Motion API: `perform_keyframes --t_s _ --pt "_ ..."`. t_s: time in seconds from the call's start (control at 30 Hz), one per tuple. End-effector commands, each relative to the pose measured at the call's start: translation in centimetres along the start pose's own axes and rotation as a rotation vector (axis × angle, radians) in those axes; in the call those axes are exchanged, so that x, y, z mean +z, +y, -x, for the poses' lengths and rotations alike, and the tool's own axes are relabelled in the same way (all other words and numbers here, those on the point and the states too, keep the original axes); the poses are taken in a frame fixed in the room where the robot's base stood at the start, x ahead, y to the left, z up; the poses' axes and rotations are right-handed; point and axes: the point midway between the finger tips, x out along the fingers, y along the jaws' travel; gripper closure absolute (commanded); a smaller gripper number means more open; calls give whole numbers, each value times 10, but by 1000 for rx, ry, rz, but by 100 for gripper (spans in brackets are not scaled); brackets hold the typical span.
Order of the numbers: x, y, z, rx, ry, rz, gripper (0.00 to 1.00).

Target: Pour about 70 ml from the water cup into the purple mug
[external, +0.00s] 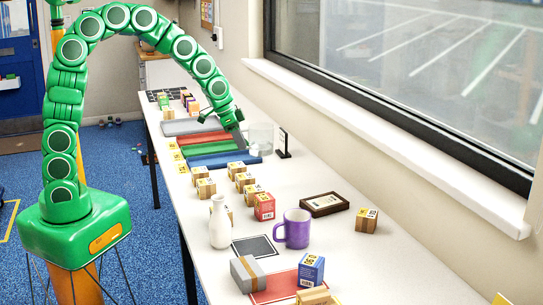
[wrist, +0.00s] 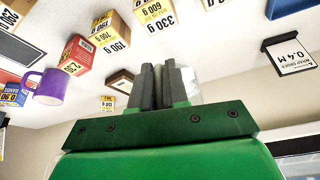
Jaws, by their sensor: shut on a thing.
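The purple mug (external: 293,230) stands upright on the white table, its handle toward the left; it also shows at the left of the wrist view (wrist: 49,88). The water cup (external: 262,136) is a clear, see-through vessel near the far part of the table, by the wall side; part of it shows behind the fingers in the wrist view (wrist: 188,92). My gripper (external: 241,143) is at the cup's left side and shut on it. In the wrist view its grey fingers (wrist: 161,85) hide much of the cup. The water level is not clear.
Several marked boxes (external: 264,207) stand between cup and mug. A white bottle (external: 219,224) is left of the mug, a framed plaque (external: 324,204) behind it and a blue box (external: 311,269) in front. A small sign (external: 284,145) stands beside the cup.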

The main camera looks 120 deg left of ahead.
Motion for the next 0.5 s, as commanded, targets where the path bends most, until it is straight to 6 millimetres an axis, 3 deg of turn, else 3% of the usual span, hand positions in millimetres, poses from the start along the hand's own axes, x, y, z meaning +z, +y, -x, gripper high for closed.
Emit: perform_keyframes --t_s 0.5 --pt "-42 72 -31 126 5 -286 100"
